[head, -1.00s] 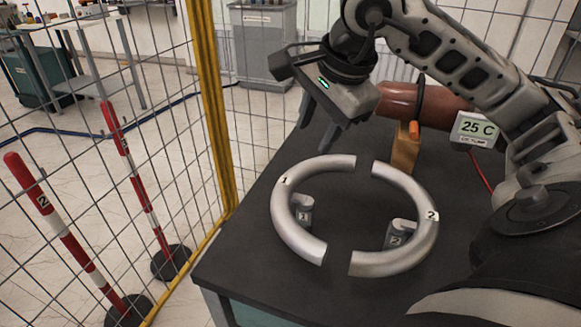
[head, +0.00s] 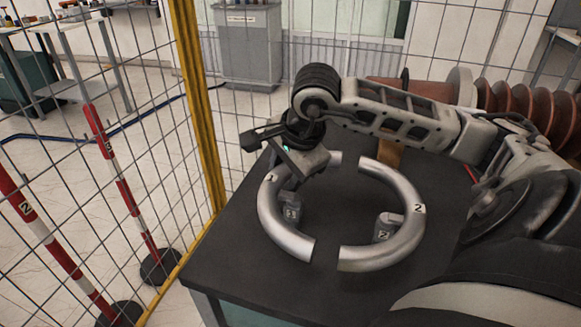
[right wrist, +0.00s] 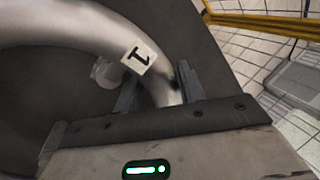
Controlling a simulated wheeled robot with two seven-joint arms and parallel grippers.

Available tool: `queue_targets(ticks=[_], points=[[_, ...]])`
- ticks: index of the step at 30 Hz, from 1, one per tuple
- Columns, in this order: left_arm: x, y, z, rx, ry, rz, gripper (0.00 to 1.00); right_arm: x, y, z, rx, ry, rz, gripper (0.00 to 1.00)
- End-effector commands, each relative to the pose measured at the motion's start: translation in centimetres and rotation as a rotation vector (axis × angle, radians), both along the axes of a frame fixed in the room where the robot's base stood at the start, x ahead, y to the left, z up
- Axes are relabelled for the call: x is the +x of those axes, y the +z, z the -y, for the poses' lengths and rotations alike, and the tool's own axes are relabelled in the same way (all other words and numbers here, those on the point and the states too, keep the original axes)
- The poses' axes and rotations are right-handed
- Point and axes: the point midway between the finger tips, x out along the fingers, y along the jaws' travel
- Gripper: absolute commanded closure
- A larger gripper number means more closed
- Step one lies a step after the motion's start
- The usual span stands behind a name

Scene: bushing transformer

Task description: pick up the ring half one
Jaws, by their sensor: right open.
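Ring half one (head: 267,215) is the silver curved tube with a "1" label, forming the left half of the ring on the dark table (head: 235,255). My right gripper (head: 289,188) is over its upper left part, near the label. In the right wrist view, my open right gripper (right wrist: 158,88) has a finger on each side of ring half one (right wrist: 70,25), just past the label. I cannot tell if the fingers touch it. Ring half two (head: 408,235) lies opposite, with gaps between the halves. My left gripper is not in view.
Small grey holders marked 1 (head: 291,208) and 2 (head: 386,229) stand inside the ring. A yellow-framed mesh fence (head: 197,100) runs along the table's left side.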

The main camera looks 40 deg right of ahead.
Motion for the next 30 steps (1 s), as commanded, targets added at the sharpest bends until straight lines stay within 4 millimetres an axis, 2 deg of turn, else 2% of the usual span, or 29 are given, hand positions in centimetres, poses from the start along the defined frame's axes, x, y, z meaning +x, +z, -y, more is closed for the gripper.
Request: queue_targets(ticks=[5,9,20,23,28,30], points=[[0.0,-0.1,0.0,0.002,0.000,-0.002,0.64,0.0,0.0,0.0,0.000,0.000,0.000,0.60],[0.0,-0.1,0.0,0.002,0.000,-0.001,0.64,0.0,0.0,0.0,0.000,0.000,0.000,0.98],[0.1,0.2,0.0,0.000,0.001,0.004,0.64,0.1,0.4,0.0,0.001,-0.001,0.003,0.98],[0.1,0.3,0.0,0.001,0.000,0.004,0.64,0.1,1.1,0.0,0.002,0.000,0.004,0.98],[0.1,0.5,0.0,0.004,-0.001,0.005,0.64,0.1,3.6,0.0,0.001,-0.001,0.008,0.98],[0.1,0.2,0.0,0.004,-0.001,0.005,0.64,-0.9,4.5,-0.5,-0.003,0.002,0.007,0.98]])
